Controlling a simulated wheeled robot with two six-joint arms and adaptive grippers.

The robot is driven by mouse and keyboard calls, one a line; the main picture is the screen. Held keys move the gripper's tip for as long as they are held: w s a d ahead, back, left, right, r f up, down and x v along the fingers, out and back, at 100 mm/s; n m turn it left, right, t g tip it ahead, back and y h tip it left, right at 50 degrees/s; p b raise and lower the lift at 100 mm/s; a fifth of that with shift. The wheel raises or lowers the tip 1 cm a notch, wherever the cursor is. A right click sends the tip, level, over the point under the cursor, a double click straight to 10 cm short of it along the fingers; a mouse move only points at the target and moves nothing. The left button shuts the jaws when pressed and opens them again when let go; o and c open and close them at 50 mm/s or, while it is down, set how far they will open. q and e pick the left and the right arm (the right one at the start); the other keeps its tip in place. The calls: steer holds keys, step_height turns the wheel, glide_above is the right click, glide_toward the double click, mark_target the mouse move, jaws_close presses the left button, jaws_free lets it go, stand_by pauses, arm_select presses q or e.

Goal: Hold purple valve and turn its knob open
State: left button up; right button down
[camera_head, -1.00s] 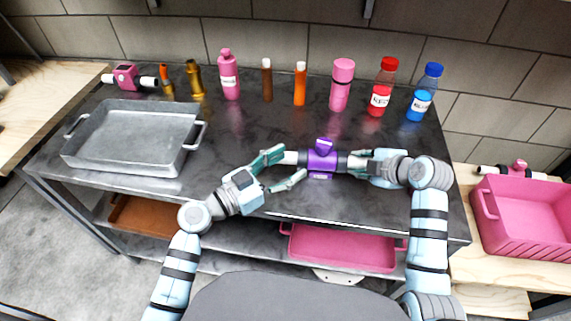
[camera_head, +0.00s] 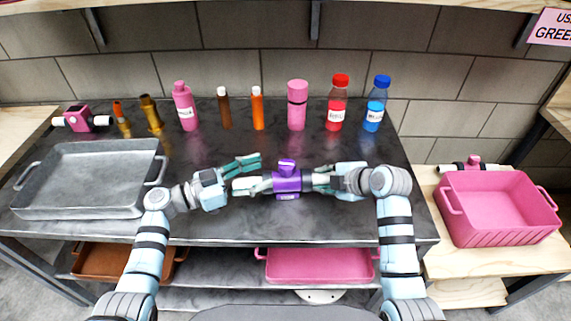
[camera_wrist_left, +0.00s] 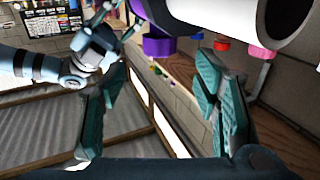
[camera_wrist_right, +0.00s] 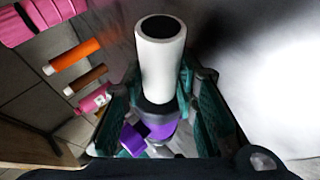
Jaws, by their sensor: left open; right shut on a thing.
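The purple valve (camera_head: 288,183) has a purple body with a purple knob (camera_head: 286,166) on top, black collars and white pipe ends. It is held level above the dark table. My right gripper (camera_head: 322,180) is shut on the valve's right end. In the right wrist view the purple valve (camera_wrist_right: 158,132) sits between the fingers, its white pipe end pointing away. My left gripper (camera_head: 250,174) is open, its fingers around or beside the valve's left white end; contact cannot be told. In the left wrist view the white pipe (camera_wrist_left: 225,18) passes above the open fingers (camera_wrist_left: 160,95).
Several bottles stand along the back, including a pink one (camera_head: 297,105), a red one (camera_head: 336,103) and a blue one (camera_head: 376,104). A grey metal tray (camera_head: 88,212) is at left. A pink crate (camera_head: 497,235) stands on the right wooden table. A pink valve (camera_head: 82,119) lies back left.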

mark_target(286, 164)
arm_select(q)
steer(key=x, duration=0.8)
steer(key=shift+f, duration=0.1)
steer(key=c, duration=1.2)
steer(key=n+t+y, duration=0.1)
steer(key=n+t, duration=0.1)
steer(key=shift+s+f+t+y, duration=0.1)
steer(key=shift+t+y, duration=0.2)
steer(key=shift+t, duration=0.1)
steer(key=shift+n+t+y, duration=0.5)
steer(key=shift+t, duration=0.1)
steer(key=o, duration=1.2)
arm_select(e)
steer(key=shift+w, duration=0.1)
arm_select(q)
steer(key=shift+a, duration=0.15)
